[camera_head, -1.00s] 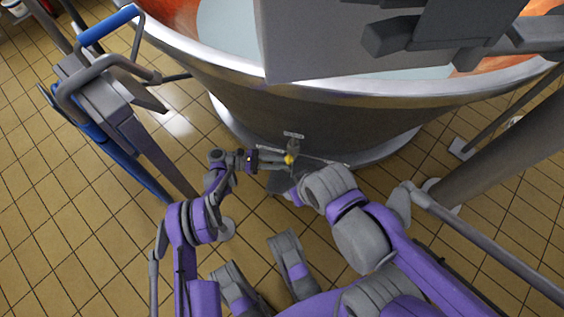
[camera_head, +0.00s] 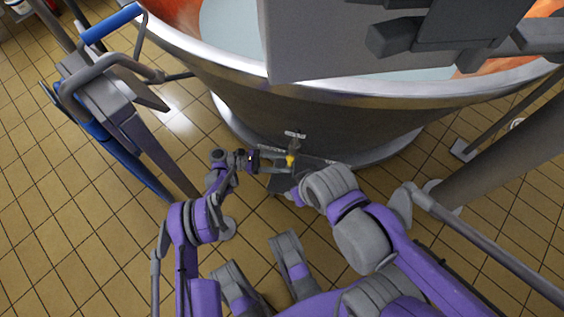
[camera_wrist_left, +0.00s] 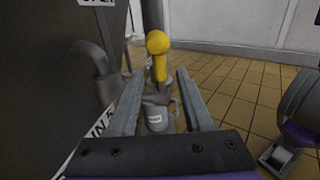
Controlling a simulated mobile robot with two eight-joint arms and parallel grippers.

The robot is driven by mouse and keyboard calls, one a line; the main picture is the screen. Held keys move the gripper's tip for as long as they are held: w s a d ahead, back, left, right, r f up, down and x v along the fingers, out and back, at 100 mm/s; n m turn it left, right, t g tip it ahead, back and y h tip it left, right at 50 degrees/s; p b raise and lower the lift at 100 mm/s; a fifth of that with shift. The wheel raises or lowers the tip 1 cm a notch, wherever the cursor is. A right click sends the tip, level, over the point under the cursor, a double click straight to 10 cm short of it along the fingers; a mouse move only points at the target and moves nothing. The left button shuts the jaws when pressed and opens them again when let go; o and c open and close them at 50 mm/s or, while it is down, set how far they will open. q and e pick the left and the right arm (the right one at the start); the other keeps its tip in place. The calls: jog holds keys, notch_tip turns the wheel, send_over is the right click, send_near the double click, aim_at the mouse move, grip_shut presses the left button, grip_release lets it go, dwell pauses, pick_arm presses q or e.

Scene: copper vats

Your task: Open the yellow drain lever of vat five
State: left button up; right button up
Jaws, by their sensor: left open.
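The yellow drain lever (camera_head: 291,160) is low at the front of the copper vat's grey base. In the left wrist view the lever (camera_wrist_left: 158,62) is upright, with a round yellow knob, just beyond and between my fingertips. My left gripper (camera_head: 280,162) comes in from the left beside the lever. Its two fingers (camera_wrist_left: 157,98) are open, with a gap around a grey valve body with a white label (camera_wrist_left: 155,118). I cannot tell whether either finger touches the lever. My right arm is close by on the right; its gripper is hidden.
The vat wall (camera_wrist_left: 50,80) stands close on the left in the wrist view, with a bent pipe (camera_wrist_left: 93,62) and white lettered labels. A grey stand with a blue handle (camera_head: 108,25) is at the left. A thick leg (camera_head: 495,150) is at the right.

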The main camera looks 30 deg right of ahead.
pick_arm(q)
notch_tip(320, 180, up, 10)
jog(key=p, duration=0.2)
jog(key=shift+p, duration=0.35)
